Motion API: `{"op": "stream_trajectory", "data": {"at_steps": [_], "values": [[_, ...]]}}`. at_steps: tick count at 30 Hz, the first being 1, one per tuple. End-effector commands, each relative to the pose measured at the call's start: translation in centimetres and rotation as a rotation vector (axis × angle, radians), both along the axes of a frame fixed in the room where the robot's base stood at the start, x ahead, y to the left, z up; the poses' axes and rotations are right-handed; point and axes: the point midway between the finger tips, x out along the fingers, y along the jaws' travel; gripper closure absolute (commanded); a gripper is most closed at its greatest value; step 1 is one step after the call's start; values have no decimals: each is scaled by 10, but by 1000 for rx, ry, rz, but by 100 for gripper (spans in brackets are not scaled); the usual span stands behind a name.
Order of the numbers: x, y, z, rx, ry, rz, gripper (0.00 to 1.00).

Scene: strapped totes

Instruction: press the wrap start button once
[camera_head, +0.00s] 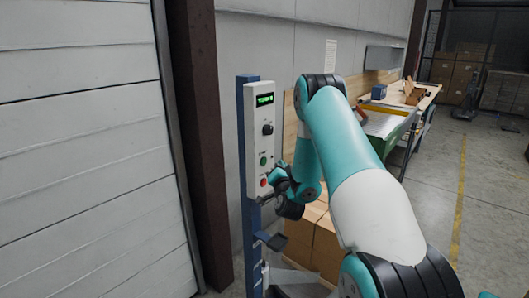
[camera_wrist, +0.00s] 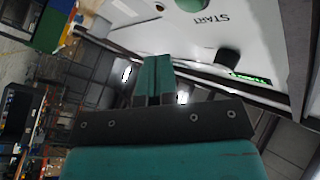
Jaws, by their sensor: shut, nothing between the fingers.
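The white control panel (camera_head: 259,140) is mounted on a blue post. It carries a lit green display (camera_head: 265,99), a black knob (camera_head: 267,129), a green button (camera_head: 263,161) and a red button (camera_head: 263,182) below it. In the wrist view, the green start button (camera_wrist: 190,5) is cut by the top edge, beside the START label (camera_wrist: 213,19). My gripper (camera_wrist: 152,59) is shut and empty, its teal fingertips near the panel face. In the head view it is at the panel's lower right; whether it touches anything cannot be told.
A dark red column (camera_head: 202,130) and a white shutter door (camera_head: 80,150) stand left of the panel. Cardboard boxes (camera_head: 325,245) are behind my arm. A workbench (camera_head: 388,122) stands further back, and the floor at right is open.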

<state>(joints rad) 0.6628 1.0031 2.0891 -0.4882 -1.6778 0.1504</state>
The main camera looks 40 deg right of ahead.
Motion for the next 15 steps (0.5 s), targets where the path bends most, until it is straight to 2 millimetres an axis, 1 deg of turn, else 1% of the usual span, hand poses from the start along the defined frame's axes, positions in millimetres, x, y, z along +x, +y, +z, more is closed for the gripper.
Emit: {"op": "stream_trajectory", "data": {"at_steps": [1,6,10,15], "values": [[5,1,6,2,0,1,100],[20,2,4,2,0,2,100],[26,2,2,0,0,2,100],[29,3,0,0,0,2,100]]}}
